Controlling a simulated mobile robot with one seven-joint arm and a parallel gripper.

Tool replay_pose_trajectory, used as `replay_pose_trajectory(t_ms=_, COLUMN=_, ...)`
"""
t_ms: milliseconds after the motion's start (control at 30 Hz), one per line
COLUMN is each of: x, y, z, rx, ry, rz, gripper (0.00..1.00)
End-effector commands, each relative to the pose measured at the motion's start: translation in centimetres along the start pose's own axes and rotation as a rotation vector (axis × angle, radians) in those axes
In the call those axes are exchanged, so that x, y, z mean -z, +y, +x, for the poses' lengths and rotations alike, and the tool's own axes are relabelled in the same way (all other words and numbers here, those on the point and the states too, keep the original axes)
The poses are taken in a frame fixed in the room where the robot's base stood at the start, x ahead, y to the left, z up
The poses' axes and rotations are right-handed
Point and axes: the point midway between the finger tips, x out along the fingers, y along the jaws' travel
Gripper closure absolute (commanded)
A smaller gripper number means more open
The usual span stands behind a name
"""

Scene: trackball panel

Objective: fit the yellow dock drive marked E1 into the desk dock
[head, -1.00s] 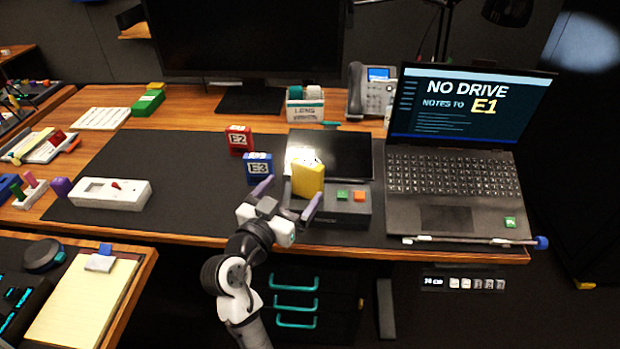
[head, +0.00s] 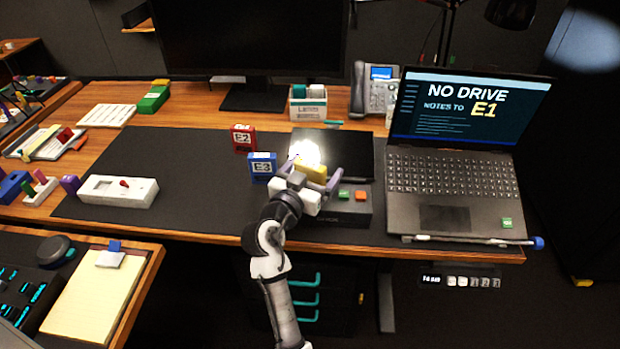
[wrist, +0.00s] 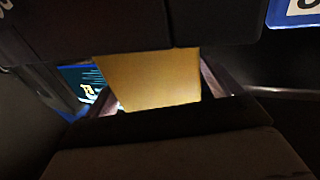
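The yellow drive (head: 311,171) stands at the left part of the dark grey desk dock (head: 352,217). Its lower part is hidden behind my gripper, so how deep it sits cannot be told. My gripper (head: 310,176) is at the drive, with one purple finger on each side. The fingers look spread wider than the drive. In the wrist view the yellow drive (wrist: 155,80) fills the space between the fingers, and its label is not visible. The laptop screen (head: 470,110) reads "NO DRIVE" and "NOTES TO E1".
A blue E3 drive (head: 262,167) stands close left of my gripper, with a red E2 drive (head: 243,138) behind it. A dark flat panel (head: 345,150) lies behind the dock. The laptop (head: 450,195) is at the right. The mat's left part is mostly clear.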

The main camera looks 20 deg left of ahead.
Motion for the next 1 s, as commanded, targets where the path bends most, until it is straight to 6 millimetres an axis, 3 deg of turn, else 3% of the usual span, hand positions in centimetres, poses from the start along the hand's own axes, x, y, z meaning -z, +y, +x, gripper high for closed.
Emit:
replay_pose_trajectory(t_ms=33, x=0.0, y=0.0, z=0.0, rx=0.0, ry=0.0, rz=0.0, gripper=0.18)
replay_pose_trajectory(t_ms=400, x=0.1, y=0.0, z=0.0, rx=0.0, ry=0.001, rz=0.0, gripper=0.64)
replay_pose_trajectory(t_ms=767, x=1.0, y=0.0, z=0.0, rx=0.001, ry=0.003, rz=0.004, gripper=0.65)
replay_pose_trajectory(t_ms=1000, x=5.2, y=0.0, z=0.0, rx=0.0, ry=0.008, rz=0.007, gripper=0.65)
